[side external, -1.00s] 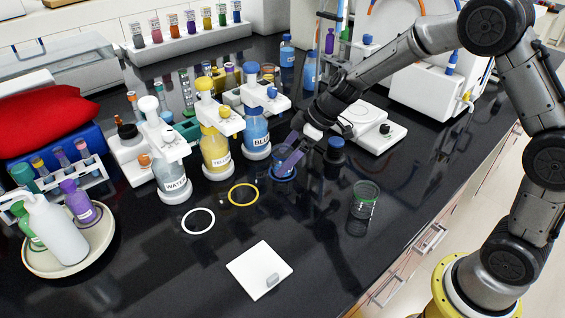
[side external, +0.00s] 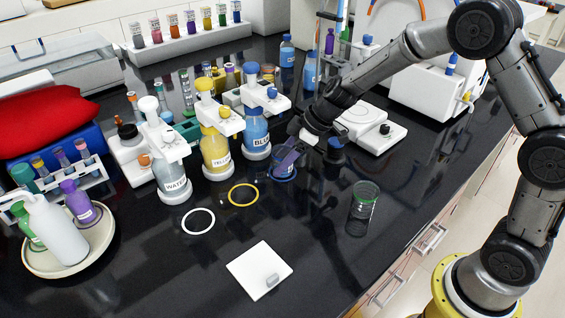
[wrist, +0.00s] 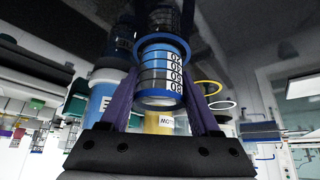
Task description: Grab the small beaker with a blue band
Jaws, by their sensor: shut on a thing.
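The small beaker with a blue band (wrist: 162,72) stands between my gripper's two purple fingers in the wrist view, with black graduation marks facing me. In the side view the beaker (side external: 283,172) is near the blue bottle, partly hidden by a finger. My gripper (side external: 286,162) is shut on the beaker, reaching it from the right at a low tilt. Whether the beaker is touching the counter or slightly raised, I cannot tell.
The blue-labelled bottle (side external: 256,132), yellow bottle (side external: 215,150) and water bottle (side external: 171,175) stand close by on the left. A green-banded beaker (side external: 363,203) stands to the right. A white balance (side external: 372,128) is behind. The front counter around the white square plate (side external: 259,262) is mostly clear.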

